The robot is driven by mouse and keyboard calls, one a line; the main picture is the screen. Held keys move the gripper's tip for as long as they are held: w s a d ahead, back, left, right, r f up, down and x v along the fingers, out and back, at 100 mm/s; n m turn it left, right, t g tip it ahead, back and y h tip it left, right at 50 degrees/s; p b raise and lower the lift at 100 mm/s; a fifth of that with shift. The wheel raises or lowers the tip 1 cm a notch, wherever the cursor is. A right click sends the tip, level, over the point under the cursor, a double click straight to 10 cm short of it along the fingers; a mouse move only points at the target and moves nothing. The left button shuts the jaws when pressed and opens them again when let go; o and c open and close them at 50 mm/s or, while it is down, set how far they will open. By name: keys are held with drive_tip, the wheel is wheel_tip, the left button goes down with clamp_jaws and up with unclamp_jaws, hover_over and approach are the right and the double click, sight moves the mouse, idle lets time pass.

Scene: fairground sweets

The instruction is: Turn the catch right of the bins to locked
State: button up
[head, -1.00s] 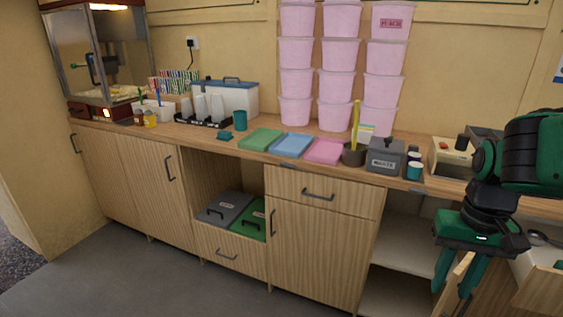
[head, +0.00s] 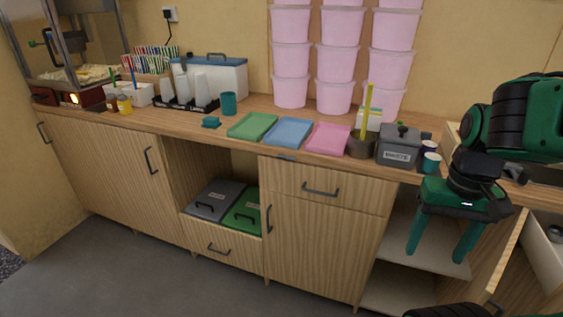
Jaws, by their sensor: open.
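Two lidded bins, one grey (head: 215,201) and one green (head: 244,212), sit in a pull-out below the counter in the head view. A small dark fitting (head: 286,157) shows on the counter's front edge, right of and above the bins. It is too small to tell whether it is the catch or how it is turned. My gripper (head: 436,254) is at the right, fingers pointing down, open and empty. It hangs in front of the open shelves, well to the right of the bins and the fitting, touching nothing that I can see.
A wooden drawer (head: 325,187) and a closed cupboard door (head: 309,235) are between the bins and my gripper. An open door (head: 497,262) stands close right of my gripper. The counter holds trays, a grey box (head: 398,148) and stacked pink tubs (head: 333,97). The floor in front is clear.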

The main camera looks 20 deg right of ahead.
drive_tip(key=w+f+n+t+h, duration=0.1)
drive_tip(key=w+f+n+h, duration=0.55)
drive_tip(key=w, duration=0.65)
drive_tip(key=w+f+n+h, duration=0.3)
drive_tip(key=w+n, duration=0.7)
drive_tip(key=w, duration=0.3)
drive_tip(key=n+t+h, duration=0.1)
drive_tip(key=n+t, duration=1.3)
drive_tip(key=n, duration=0.5)
approach(285, 158)
drive_tip(key=shift+m, duration=0.25)
drive_tip(key=x, duration=0.8)
drive_tip(key=shift+w, duration=0.1)
drive_tip(key=c, duration=1)
